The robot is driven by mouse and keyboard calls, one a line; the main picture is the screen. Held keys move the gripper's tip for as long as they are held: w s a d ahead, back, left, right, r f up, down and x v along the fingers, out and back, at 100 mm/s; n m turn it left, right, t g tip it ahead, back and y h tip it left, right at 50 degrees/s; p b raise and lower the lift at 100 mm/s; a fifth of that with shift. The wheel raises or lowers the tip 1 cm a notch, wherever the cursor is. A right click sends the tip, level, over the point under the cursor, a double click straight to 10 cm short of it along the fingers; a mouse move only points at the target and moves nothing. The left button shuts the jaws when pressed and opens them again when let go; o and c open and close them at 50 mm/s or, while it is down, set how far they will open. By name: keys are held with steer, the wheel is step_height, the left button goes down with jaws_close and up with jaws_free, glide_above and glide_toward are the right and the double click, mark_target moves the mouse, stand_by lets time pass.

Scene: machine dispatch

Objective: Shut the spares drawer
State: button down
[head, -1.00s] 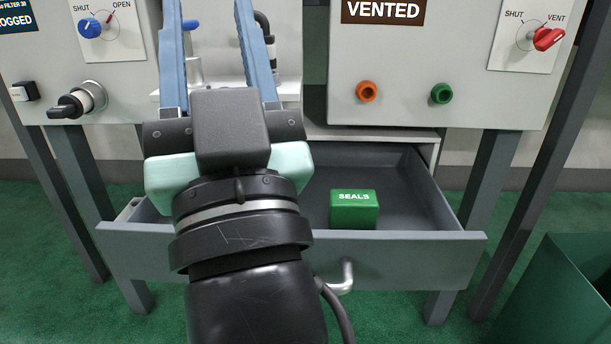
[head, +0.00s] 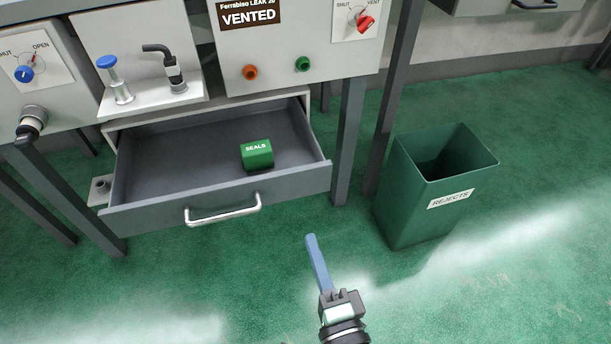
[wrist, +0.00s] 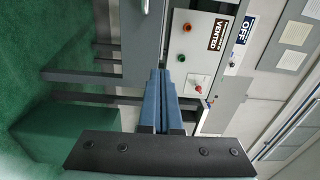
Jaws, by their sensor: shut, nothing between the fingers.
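The spares drawer (head: 290,184) hangs open under the machine in the head view, pulled well out, with a silver bar handle (head: 223,214) on its front. The wrist view shows the closed fingers (wrist: 160,95) pointing towards the machine.
A green REJECTS bin (head: 415,205) stands on the floor to the right of the drawer. Grey frame legs (head: 347,140) flank the drawer. Above are a shelf with a blue-topped plunger (head: 108,63) and a VENTED panel (head: 300,50). The green floor in front is clear.

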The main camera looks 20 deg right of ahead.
mark_target(289, 175)
steer(key=w, duration=1.4)
steer(key=shift+p, duration=0.3)
steer(key=shift+w+f, duration=0.1)
